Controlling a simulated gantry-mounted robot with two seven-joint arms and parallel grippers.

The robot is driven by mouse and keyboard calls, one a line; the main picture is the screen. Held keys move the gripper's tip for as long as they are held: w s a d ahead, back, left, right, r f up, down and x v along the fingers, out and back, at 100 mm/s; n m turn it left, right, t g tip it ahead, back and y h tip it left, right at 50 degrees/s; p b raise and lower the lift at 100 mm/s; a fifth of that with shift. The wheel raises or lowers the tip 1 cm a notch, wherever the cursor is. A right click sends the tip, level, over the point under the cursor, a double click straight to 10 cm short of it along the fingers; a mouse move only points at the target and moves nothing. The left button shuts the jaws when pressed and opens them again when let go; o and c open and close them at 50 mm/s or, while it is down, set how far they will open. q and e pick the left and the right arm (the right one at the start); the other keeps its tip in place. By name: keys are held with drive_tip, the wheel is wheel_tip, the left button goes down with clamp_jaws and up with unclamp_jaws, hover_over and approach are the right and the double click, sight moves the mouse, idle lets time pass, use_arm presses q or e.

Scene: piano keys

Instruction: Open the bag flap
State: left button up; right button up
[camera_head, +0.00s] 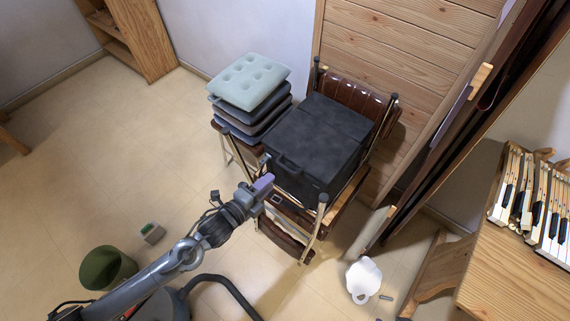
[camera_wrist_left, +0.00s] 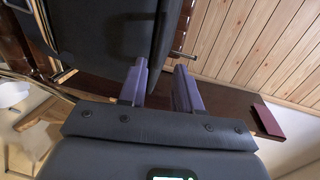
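A black box-shaped bag (camera_head: 318,137) rests on a brown leather chair (camera_head: 352,92), with its flat top lid down. A dark handle loop (camera_head: 290,166) shows on its near side. My left gripper (camera_head: 264,184) is beside the bag's near left side, low by the front corner. My right gripper is not in view.
A stack of cushions (camera_head: 249,82) stands left of the bag. A wooden panel wall (camera_head: 400,55) is behind the chair. Piano keys (camera_head: 535,200) are at the right. A green bin (camera_head: 106,267) and a white object (camera_head: 363,278) are on the floor. The left floor is mostly clear.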

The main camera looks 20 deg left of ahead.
sight(285, 167)
use_arm(q)
drive_tip(key=b+x, duration=0.1)
drive_tip(key=x, duration=0.8)
drive_tip(key=shift+w+d+b, duration=0.1)
drive_tip(key=shift+w+b, duration=0.2)
drive_tip(key=shift+b, duration=0.1)
clamp_jaws()
